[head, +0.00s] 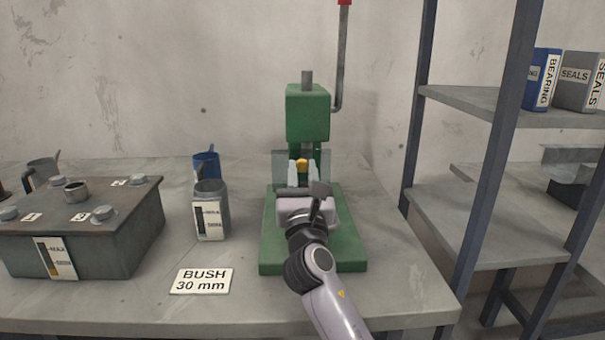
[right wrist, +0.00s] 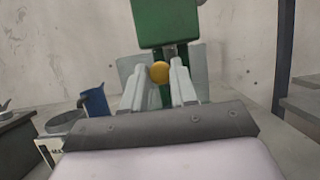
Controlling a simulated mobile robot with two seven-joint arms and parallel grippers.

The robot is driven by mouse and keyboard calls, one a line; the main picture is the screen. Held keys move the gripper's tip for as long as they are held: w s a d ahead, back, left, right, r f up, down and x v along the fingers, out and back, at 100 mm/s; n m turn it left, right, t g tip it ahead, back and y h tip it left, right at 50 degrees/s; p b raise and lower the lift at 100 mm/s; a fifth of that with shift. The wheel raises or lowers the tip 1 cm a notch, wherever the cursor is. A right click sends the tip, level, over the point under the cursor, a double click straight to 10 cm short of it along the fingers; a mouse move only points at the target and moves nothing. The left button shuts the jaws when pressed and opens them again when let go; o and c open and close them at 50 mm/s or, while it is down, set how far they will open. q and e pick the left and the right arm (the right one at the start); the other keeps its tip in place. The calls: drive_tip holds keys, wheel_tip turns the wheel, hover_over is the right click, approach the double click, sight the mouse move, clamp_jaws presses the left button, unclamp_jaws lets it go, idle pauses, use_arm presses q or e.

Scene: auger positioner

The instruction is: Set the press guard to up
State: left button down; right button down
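The green press (head: 308,112) stands on the bench, on a green base. Its guard (head: 281,163) is a clear, greyish panel low in front of the press column, below the green head. It also shows in the right wrist view (right wrist: 127,72). A round yellow knob (head: 302,164) is at the front of the guard. My right gripper (head: 302,168) reaches in from the front, its pale fingers on either side of the knob (right wrist: 160,72) and seemingly touching it. My gripper body hides the lower middle of the press. My left gripper is not in view.
A grey jar (head: 211,212) and a blue cup (head: 206,163) stand left of the press. A dark metal box (head: 75,225) is at the far left. A "BUSH 30 mm" card (head: 202,281) lies in front. A shelf rack (head: 475,184) stands at right. The press lever (head: 342,60) rises behind.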

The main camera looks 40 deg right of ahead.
wheel_tip(320, 180, up, 9)
drive_tip(key=p, duration=1)
drive_tip(key=shift+r, duration=0.1)
drive_tip(key=c, duration=0.9)
unclamp_jaws()
